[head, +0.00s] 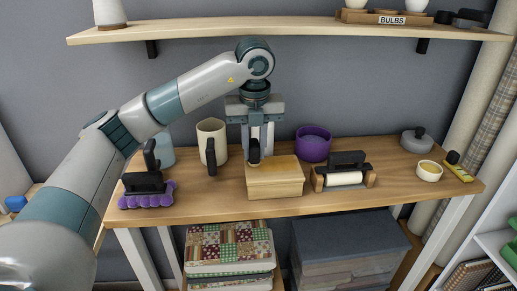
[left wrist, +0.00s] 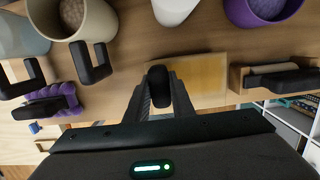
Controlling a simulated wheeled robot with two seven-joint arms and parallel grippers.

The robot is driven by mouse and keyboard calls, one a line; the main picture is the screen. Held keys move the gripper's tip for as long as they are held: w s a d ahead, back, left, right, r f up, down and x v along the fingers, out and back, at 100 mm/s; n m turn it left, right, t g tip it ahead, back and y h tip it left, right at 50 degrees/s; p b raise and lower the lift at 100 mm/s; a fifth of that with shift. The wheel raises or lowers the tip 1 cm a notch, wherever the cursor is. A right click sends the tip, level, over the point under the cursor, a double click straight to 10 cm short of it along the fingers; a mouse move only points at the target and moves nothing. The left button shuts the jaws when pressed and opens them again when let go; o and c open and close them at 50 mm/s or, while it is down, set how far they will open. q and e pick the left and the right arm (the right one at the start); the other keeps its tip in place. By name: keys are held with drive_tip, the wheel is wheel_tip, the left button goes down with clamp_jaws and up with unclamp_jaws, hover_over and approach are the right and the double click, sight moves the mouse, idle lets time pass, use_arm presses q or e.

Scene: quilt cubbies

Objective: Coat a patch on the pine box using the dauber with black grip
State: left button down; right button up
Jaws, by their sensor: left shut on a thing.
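The pine box (head: 274,182) stands near the front middle of the wooden bench; its top also shows in the left wrist view (left wrist: 205,75), with a more yellow area on it. My left gripper (head: 254,145) points down over the box's back left part. It is shut on the dauber with black grip (head: 254,152), whose black end shows between the fingers in the left wrist view (left wrist: 159,82). The dauber looks upright; I cannot tell whether its lower end touches the box. My right gripper is in neither view.
A cream mug (head: 211,138) and a purple pot (head: 313,145) stand behind the box. A roller in a wooden cradle (head: 343,179) is close on the right. A purple scalloped tool (head: 147,197) lies left. A small bowl (head: 430,171) sits far right. A shelf (head: 280,28) hangs above.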

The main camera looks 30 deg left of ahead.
use_arm(q)
drive_tip(key=shift+s+a, duration=0.3)
drive_tip(key=shift+a, duration=0.05)
idle(0.3)
drive_tip(key=shift+s+d, duration=0.5)
drive_tip(key=shift+s, duration=0.3)
drive_tip(key=shift+w+d, duration=0.4)
drive_tip(key=shift+d, duration=0.25)
drive_tip(key=shift+w+d, duration=0.4)
drive_tip(key=shift+d, duration=0.2)
drive_tip(key=shift+w+d, duration=0.1)
drive_tip(key=shift+d, duration=0.05)
drive_tip(key=shift+w+d, duration=0.75)
drive_tip(key=shift+d, duration=0.35)
drive_tip(key=shift+d, duration=0.1)
drive_tip(key=shift+w+d, duration=0.85)
drive_tip(key=shift+d, duration=0.3)
